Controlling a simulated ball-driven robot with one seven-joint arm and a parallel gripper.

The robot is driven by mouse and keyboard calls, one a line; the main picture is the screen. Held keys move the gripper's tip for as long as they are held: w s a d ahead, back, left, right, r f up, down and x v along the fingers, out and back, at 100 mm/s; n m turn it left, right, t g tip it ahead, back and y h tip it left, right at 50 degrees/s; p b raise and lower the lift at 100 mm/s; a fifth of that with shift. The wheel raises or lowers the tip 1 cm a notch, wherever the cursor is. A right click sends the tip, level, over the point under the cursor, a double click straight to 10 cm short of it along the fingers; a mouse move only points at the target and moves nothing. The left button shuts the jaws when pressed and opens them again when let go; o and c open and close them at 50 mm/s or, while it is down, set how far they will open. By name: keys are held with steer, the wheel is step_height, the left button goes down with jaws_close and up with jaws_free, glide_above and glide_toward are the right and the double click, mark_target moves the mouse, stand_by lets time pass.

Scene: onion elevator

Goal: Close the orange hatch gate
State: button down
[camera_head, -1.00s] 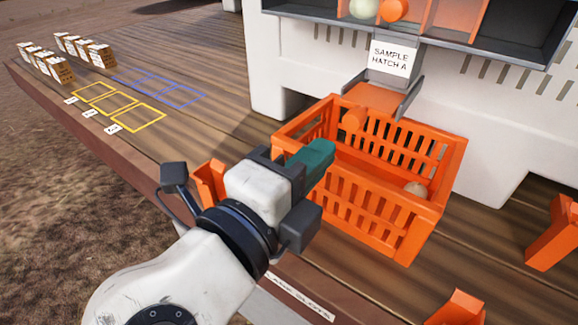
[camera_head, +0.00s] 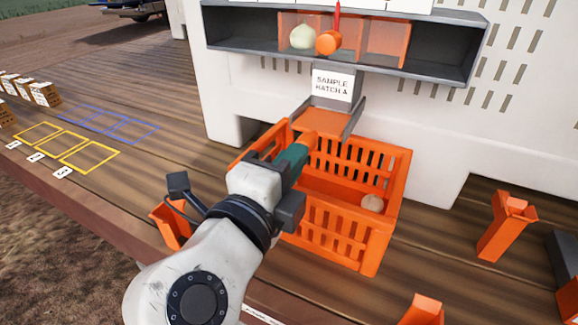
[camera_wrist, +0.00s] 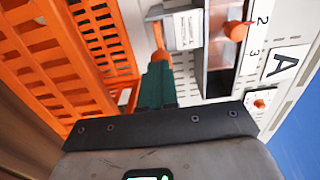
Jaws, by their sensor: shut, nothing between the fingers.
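The orange hatch gate (camera_head: 328,122) is a flat flap angled down and outward below the "SAMPLE HATCH A" sign (camera_head: 332,85), between grey side plates. Its round orange knob is mostly hidden behind my fingers in the head view; it shows in the wrist view (camera_wrist: 160,56). My gripper (camera_head: 303,150) has its teal fingers shut and empty, just in front of the knob. In the wrist view my fingertips (camera_wrist: 157,66) overlap the knob; I cannot tell whether they touch it.
An orange slatted crate (camera_head: 385,215) stands below the hatch with a pale onion (camera_head: 372,202) inside. Above, a grey shelf (camera_head: 235,42) holds orange translucent panels, another onion (camera_head: 302,37) and an orange knob (camera_head: 329,41).

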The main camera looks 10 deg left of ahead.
mark_target(314, 132)
steer(key=b+x, duration=0.1)
steer(key=x, duration=0.1)
steer(key=b+x, duration=0.4)
steer(key=shift+w+f, duration=0.15)
steer(key=shift+f, duration=0.1)
steer(key=shift+w+d+r, duration=0.1)
steer(key=shift+w+d, duration=0.05)
steer(key=shift+w, duration=0.15)
steer(key=shift+w+r, duration=0.1)
steer(key=shift+r, duration=0.15)
steer(key=shift+d, duration=0.1)
